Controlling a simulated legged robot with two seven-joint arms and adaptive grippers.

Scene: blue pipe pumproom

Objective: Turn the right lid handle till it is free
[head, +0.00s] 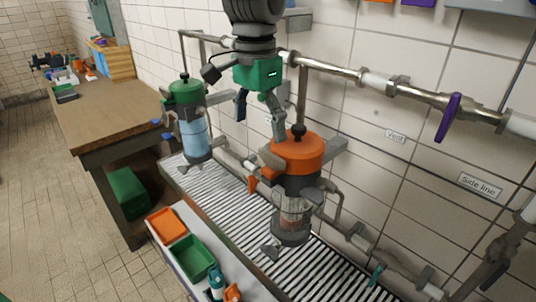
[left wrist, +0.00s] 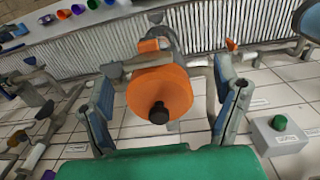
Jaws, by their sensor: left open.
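The right vessel's orange lid (head: 303,149) has a black knob (head: 298,131) on top and grey arms sticking out at its sides. In the left wrist view the lid (left wrist: 172,86) and its black knob (left wrist: 158,113) lie between my fingers, with space on both sides. My left gripper (head: 262,127) is open, pointing down above the lid. In the head view one finger overlaps the lid's back-left edge; I cannot tell whether it touches. The open fingers also show in the left wrist view (left wrist: 164,82). My right gripper is not in view.
A green-lidded vessel (head: 186,92) stands to the left. A pipe with a purple valve handle (head: 448,118) runs along the tiled wall. A ribbed grating (head: 235,205) lies below. Orange (head: 167,226) and green (head: 193,258) trays sit on the front ledge.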

